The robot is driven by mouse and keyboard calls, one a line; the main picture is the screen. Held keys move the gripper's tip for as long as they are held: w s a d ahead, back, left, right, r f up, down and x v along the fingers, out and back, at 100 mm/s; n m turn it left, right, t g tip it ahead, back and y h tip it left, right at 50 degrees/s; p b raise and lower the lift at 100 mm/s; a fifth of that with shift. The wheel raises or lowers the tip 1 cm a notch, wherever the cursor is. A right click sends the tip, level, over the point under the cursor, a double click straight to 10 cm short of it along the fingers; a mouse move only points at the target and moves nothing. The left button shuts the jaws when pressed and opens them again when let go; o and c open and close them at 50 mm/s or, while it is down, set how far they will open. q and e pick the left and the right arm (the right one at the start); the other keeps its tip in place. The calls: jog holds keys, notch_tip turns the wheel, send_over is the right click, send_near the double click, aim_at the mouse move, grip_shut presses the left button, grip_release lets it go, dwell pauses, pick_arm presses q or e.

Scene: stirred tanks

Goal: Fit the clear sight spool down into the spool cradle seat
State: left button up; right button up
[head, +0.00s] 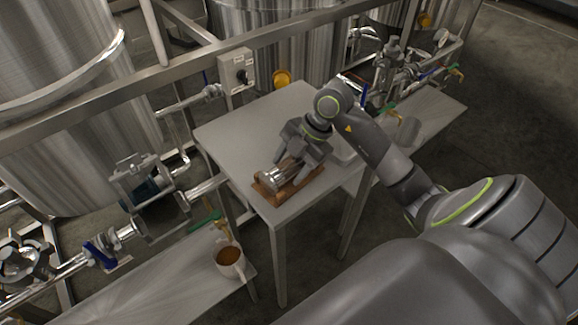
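The clear sight spool (271,178) shows as a short shiny cylinder with metal ends, lying on its side at the front of the grey table. It is at the brown spool cradle (290,193); whether it rests fully in the seat or just above it I cannot tell. My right gripper (303,164) reaches down over the spool from above, its fingers on either side of it, and looks shut on it. The gripper hides the spool's far part and much of the seat. My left gripper is out of view.
The grey table (236,134) is clear to the left of and behind the cradle. A mug with brown liquid (230,259) stands on a lower bench (165,290). A control box (237,70), pipes, valves and steel tanks (65,110) stand close behind and to the left.

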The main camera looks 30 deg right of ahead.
jog(key=c, duration=1)
jog(key=shift+r, duration=0.1)
